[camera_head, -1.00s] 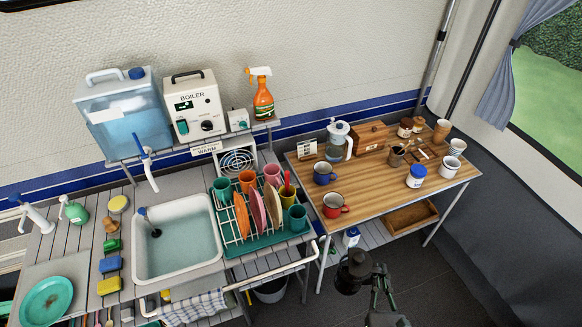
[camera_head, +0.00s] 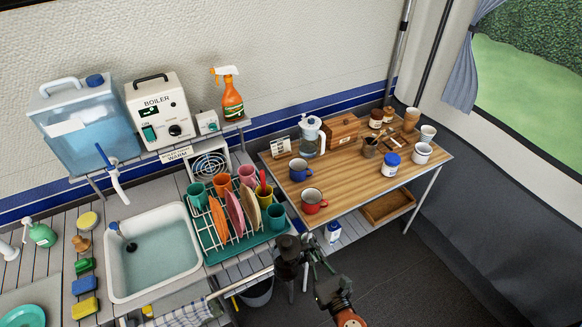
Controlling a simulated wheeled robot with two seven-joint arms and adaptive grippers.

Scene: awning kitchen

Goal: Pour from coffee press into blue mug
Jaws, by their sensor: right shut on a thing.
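The blue mug (camera_head: 299,170) stands upright on the wooden table, at its left side behind the red mug. My right gripper (camera_head: 308,252) reaches in from the bottom and is shut on a dark, roughly cylindrical vessel (camera_head: 287,257). This vessel is probably the coffee press, but it is too dark and small to be sure. It appears upright, in front of the table's front left corner and apart from the blue mug. Its contents cannot be made out. My left gripper is not in view.
The red mug (camera_head: 312,203) stands at the table's front edge. A glass jug with a white lid (camera_head: 312,142) and a wooden box (camera_head: 342,129) stand behind. The dish rack (camera_head: 237,245) is left of the table. Bare wood (camera_head: 345,178) lies right of the mugs.

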